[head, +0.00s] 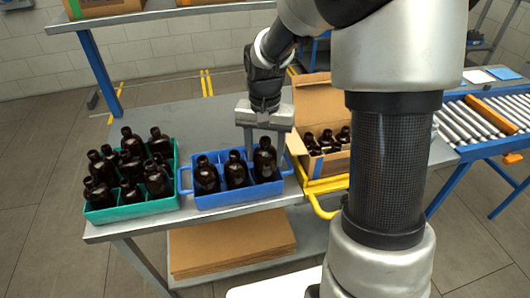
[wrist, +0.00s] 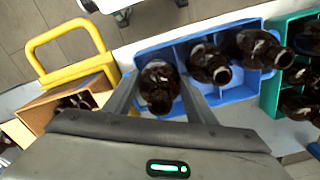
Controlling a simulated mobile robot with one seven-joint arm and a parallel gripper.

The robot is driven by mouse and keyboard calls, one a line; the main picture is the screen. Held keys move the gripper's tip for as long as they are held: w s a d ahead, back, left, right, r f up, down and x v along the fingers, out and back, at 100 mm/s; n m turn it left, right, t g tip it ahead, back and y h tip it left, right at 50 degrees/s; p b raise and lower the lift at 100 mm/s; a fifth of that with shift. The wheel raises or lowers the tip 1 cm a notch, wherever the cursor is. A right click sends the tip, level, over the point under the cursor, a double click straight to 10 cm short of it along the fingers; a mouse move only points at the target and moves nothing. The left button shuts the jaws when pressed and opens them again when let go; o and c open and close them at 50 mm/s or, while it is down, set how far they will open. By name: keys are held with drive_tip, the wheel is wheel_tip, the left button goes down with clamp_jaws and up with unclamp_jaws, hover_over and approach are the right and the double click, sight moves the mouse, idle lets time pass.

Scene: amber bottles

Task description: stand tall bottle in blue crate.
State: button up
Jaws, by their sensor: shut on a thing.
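The blue crate (head: 240,199) stands on the grey table, with dividers inside; it also shows in the wrist view (wrist: 235,95). My gripper (head: 265,151) is over its right end, fingers pointing down, shut on a dark amber bottle (head: 265,163). In the wrist view the held bottle (wrist: 159,85) sits between the two fingers. It looks upright, within the crate's right end compartment; its base is hidden by the front wall, so I cannot tell if it touches the floor. Two more amber bottles, the left one (head: 206,177) and the middle one (head: 236,171), stand in the crate's front row.
A green crate (head: 133,210) full of several amber bottles stands left of the blue crate. An open cardboard box (head: 318,92) with more bottles is at the right, on a yellow-handled carrier (head: 322,186). A roller conveyor (head: 490,118) lies farther right. Back compartments of the blue crate look empty.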

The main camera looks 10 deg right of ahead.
drive_tip(key=shift+f+b, duration=0.85)
drive_tip(key=shift+f, duration=0.5)
drive_tip(key=o, duration=1.3)
wheel_tip(320, 180, up, 16)
drive_tip(key=p, duration=0.2)
drive_tip(key=shift+r+p, duration=0.2)
drive_tip(key=shift+p, duration=0.1)
drive_tip(key=shift+r, duration=0.5)
